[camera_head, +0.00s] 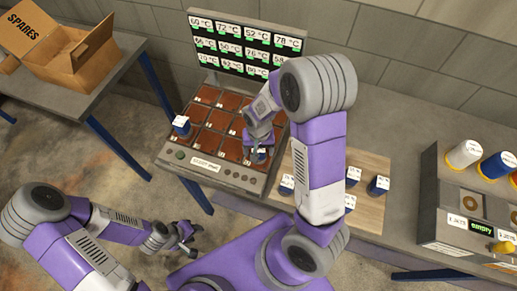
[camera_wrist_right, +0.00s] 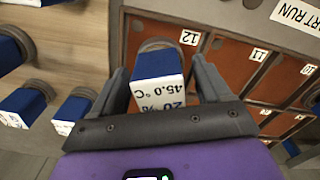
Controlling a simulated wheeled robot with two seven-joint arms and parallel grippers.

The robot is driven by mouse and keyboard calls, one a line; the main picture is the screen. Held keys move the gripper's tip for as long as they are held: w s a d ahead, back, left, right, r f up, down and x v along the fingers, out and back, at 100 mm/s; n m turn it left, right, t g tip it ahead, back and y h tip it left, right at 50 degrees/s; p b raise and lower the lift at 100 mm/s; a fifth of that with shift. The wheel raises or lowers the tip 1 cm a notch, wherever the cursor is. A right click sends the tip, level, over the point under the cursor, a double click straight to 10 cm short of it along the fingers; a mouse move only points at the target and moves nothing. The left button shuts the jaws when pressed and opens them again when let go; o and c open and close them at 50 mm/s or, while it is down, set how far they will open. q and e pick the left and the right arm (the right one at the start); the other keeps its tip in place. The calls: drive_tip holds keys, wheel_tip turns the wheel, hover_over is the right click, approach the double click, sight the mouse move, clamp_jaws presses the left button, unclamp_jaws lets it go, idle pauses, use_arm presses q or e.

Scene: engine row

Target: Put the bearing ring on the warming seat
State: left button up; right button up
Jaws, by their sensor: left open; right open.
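The warming unit (camera_head: 225,172) has a grid of brown numbered seats and an upright temperature display (camera_head: 245,45). In the right wrist view, a blue block (camera_wrist_right: 157,65) on a grey round base stands on seat 12 (camera_wrist_right: 185,38); its white label reads 20 % and 45.0 °C. My right gripper (camera_head: 258,148) is over the unit's near right corner, its open fingers (camera_wrist_right: 160,85) on either side of this block. Whether they touch it is unclear. My left gripper (camera_head: 190,238) is open and empty, low over the floor. I cannot tell which piece is the bearing ring.
Several similar blue pieces stand on a wooden board (camera_head: 368,212) right of the unit; another blue piece (camera_head: 182,126) is at its left edge. A grey station (camera_head: 440,220) with cylinders and an "empty" sign is far right. A SPARES box (camera_head: 45,45) stands upper left.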

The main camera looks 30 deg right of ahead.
drive_tip(key=shift+r, duration=0.2)
wheel_tip(320, 180, up, 12)
drive_tip(key=shift+f+p, duration=0.1)
drive_tip(key=shift+p, duration=1)
